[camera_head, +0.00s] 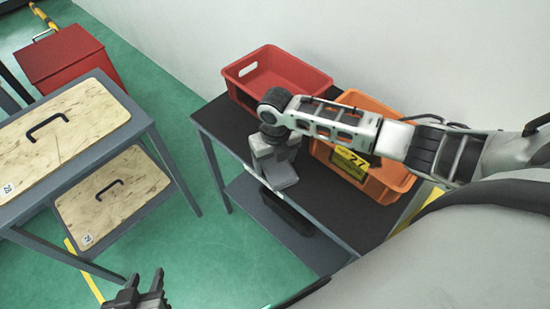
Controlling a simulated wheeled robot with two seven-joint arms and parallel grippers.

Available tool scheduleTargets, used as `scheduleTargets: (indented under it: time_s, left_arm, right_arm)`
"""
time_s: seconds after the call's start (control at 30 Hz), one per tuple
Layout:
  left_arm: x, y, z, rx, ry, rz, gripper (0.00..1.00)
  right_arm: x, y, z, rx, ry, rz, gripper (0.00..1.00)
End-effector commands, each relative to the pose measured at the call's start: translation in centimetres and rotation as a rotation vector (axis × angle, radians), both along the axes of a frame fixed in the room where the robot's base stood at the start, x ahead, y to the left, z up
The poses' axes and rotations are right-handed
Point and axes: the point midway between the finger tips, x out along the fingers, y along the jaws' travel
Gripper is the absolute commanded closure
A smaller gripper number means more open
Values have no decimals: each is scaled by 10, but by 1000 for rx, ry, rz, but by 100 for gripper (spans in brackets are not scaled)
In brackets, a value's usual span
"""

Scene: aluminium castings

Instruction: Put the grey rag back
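My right arm reaches in from the right over the dark table (345,217). Its gripper (274,160) points down above the table's left part, between the red crate and the near edge. A light grey, flat-sided shape (283,180) shows at its lower end. I cannot tell whether this is the grey rag or part of the gripper, and the fingertips are not distinct. My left gripper (146,287) is low at the bottom edge of the view, its two dark fingers apart and nothing between them. No other grey rag is clearly visible.
A red crate (305,72) and an orange crate (388,182) labelled 27 stand on the dark table; my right arm partly covers the orange one. At left is a bench with wooden lids (85,122) and a red box (62,57). Green floor lies clear between.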

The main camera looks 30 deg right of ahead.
Motion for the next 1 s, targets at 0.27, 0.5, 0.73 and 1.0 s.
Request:
scheduleTargets:
  time_s: [0.27, 0.5, 0.73, 1.0]
  left_arm:
    - [0, 0, 0, 0, 1, -1, 64]
    - [-1, 0, 3, 0, 2, 0, 64]
    - [-2, 0, 3, 3, 5, 0, 64]
    - [-3, 1, 0, 5, 11, 1, 64]
  right_arm:
    - [0, 0, 1, 0, 0, 0, 18]
    - [1, -1, 23, 0, -4, 1, 18]
    - [0, 0, 73, 0, -5, 1, 18]
    - [-2, 0, 115, 0, -2, -1, 18]
